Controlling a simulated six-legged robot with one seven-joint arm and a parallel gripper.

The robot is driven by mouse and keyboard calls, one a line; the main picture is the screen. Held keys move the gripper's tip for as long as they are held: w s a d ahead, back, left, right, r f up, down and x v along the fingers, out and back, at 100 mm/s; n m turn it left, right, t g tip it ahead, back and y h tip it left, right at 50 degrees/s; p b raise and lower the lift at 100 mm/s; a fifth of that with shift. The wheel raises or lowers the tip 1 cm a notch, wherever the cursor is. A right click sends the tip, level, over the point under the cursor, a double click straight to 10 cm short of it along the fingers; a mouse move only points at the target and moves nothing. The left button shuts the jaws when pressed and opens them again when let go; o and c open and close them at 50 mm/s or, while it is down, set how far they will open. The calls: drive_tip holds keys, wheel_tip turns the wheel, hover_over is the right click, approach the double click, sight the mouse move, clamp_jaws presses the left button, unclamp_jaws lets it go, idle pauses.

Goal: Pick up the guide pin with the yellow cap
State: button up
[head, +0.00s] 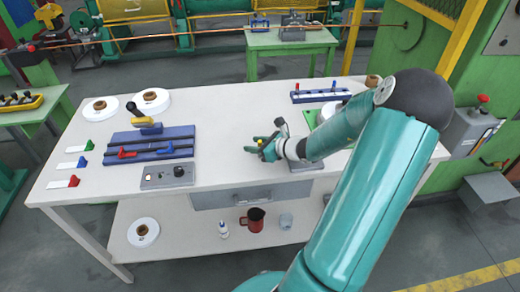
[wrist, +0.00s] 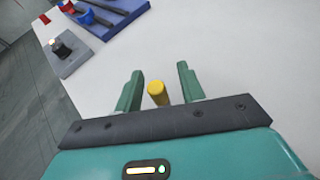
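The guide pin's yellow cap (wrist: 157,92) shows in the wrist view between the two fingers of my gripper (wrist: 160,88). A gap shows on each side of the cap, so the fingers are open and do not appear to touch it. In the head view my gripper (head: 261,149) is low over the white table, right of the blue fixture. A small bit of yellow shows at the fingers there, too small to make out clearly.
A blue fixture (head: 127,152) with red and blue levers and a grey knob box (head: 160,181) stand left of my gripper. White spools (head: 101,110) lie at the table's back left. A blue rack (head: 318,97) is at the back right. The table's middle (head: 228,110) is clear.

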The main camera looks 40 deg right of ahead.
clamp_jaws()
drive_tip(key=shift+r, duration=0.1)
